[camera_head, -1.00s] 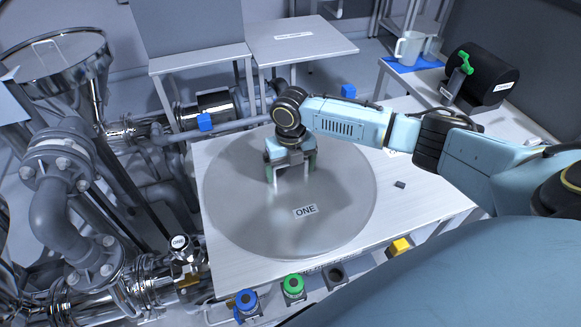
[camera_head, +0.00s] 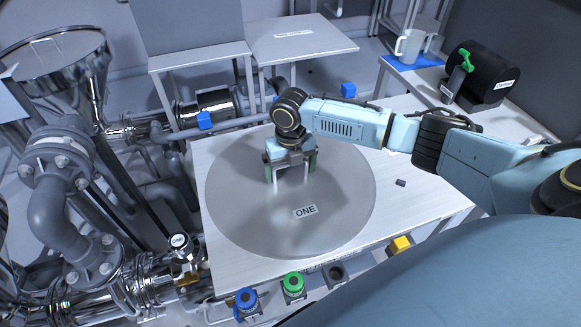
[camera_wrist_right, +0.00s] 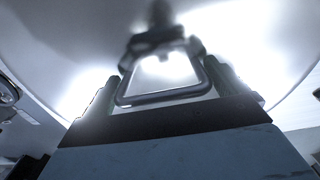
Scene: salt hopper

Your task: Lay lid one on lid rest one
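Lid one is a large grey disc with a "ONE" label (camera_head: 340,205). It appears to lie flat on the light table, though I cannot see under it. My right gripper (camera_head: 291,174) points down over the lid's handle, with one finger on each side. In the right wrist view the looped handle (camera_wrist_right: 165,98) stands between the fingers of the right gripper (camera_wrist_right: 165,85), very close to both. I cannot tell whether they press on it. The lid rest is not distinguishable, perhaps hidden beneath the lid. My left gripper is not in view.
Blue (camera_head: 246,300), green (camera_head: 293,284) and yellow (camera_head: 400,244) parts line the front edge. A black drum (camera_head: 485,75) and mug (camera_head: 409,46) stand at the back right.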

